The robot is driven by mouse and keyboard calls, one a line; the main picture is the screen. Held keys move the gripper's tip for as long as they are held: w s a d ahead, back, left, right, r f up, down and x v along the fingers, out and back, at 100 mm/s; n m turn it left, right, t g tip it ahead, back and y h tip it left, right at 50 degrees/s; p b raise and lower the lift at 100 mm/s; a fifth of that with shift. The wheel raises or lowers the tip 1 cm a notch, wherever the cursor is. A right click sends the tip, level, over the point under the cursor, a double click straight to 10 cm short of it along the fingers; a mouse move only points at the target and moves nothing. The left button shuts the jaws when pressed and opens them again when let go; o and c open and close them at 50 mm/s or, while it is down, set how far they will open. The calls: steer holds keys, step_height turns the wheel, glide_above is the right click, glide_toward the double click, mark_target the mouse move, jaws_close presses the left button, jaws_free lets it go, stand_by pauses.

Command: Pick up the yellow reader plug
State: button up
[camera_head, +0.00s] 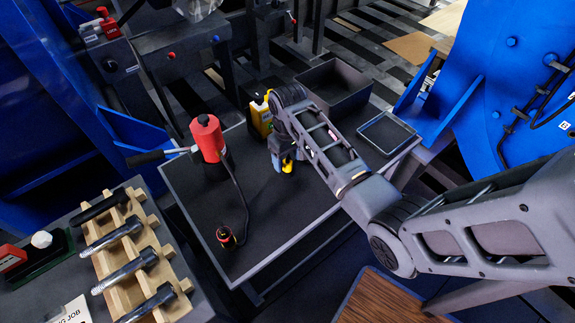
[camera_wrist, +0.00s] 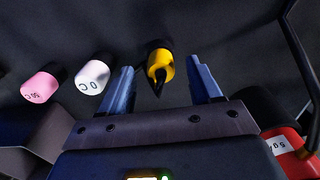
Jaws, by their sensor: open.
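The yellow reader plug (camera_wrist: 160,64) is a short yellow cylinder with a black end and a dark cable. In the wrist view it lies in line with the gap between my fingertips, closer to the left-right middle than to either finger. My gripper (camera_wrist: 160,72) is open, with two blue fingers. In the head view my gripper (camera_head: 281,160) points down over the dark worktop, and a yellow piece (camera_head: 287,166), likely the plug, shows at its fingers. My arm hides part of that area. I cannot tell whether the fingers touch the plug.
A white plug (camera_wrist: 92,76) and a pink plug (camera_wrist: 40,86) lie left of the yellow one in the wrist view. A red tool (camera_head: 207,138), a yellow device (camera_head: 261,117), an open dark bin (camera_head: 352,103) and a shallow tray (camera_head: 386,132) stand on the worktop (camera_head: 285,230).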

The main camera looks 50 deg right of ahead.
step_height(320, 180, down, 2)
steer(key=c, duration=1.1)
steer(key=shift+r, duration=0.1)
